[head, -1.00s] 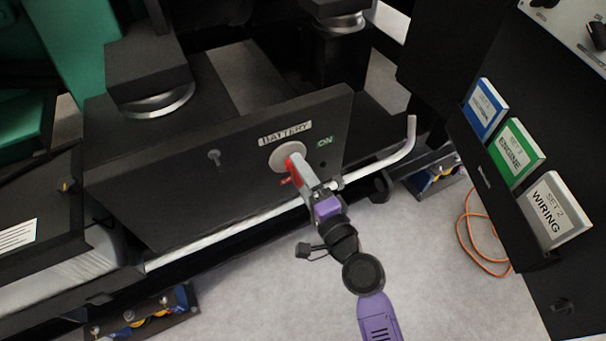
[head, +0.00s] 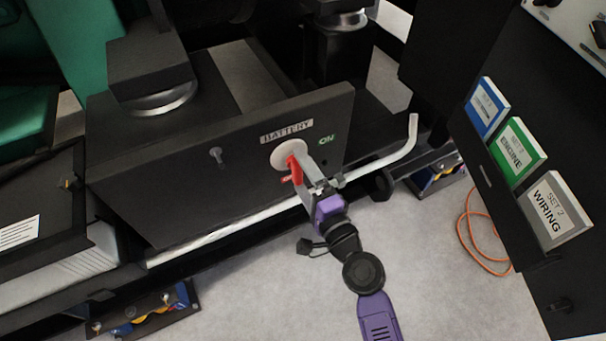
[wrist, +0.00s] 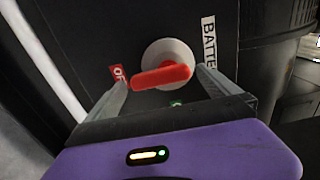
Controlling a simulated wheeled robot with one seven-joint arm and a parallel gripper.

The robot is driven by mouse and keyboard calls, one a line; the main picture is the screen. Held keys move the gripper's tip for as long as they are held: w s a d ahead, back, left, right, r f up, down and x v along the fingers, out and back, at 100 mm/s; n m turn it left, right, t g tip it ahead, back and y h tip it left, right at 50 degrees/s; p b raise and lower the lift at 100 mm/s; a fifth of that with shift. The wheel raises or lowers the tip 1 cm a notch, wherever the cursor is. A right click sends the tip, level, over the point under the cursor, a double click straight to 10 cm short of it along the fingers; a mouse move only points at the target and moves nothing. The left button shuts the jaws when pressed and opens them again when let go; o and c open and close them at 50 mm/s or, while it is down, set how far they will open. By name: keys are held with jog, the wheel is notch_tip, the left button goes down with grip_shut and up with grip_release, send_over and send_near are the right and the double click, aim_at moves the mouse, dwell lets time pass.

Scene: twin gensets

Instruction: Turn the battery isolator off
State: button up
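The battery isolator is a red handle (head: 296,170) on a pale round disc (head: 283,152), on a dark panel marked BATTERY. In the head view the handle hangs down from the disc, beside the red label (head: 286,179). In the wrist view the handle (wrist: 160,77) lies crosswise, its left end towards the red OFF label (wrist: 118,74), partly hidden. The green ON label (head: 326,140) is up and right of the disc. My gripper (wrist: 163,76) is open, one finger near each end of the handle. Small gaps seem to show; contact is unclear. My gripper (head: 304,178) also shows in the head view.
A pale pipe (head: 215,235) runs along the panel's lower edge and bends up at right. A small keyed knob (head: 217,156) sits left on the panel. Binders (head: 557,210) stand in a rack at right. An orange cable (head: 470,240) lies on the open floor.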

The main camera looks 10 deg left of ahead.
jog(key=shift+s, duration=0.1)
jog(key=v, duration=0.7)
jog(key=shift+s+d, duration=0.2)
jog(key=shift+s, duration=0.05)
jog(key=shift+w+d, duration=0.1)
jog(key=s+d+r+n+t+h, duration=0.2)
jog(key=s+d+n+h, duration=0.4)
jog(key=s+d, duration=0.45)
jog(key=s+d+r+n+g+h, duration=0.1)
jog(key=s+d+n+h, duration=0.3)
jog(key=s, duration=0.7)
jog(key=s+d+r+n+g, duration=0.1)
jog(key=s+d+r+n, duration=0.1)
jog(key=s+d, duration=0.6)
jog(key=s+a+r+p, duration=0.1)
jog(key=s+r+p, duration=0.2)
jog(key=r+p, duration=1.6)
jog(key=shift+a+m, duration=0.3)
jog(key=shift+a, duration=0.1)
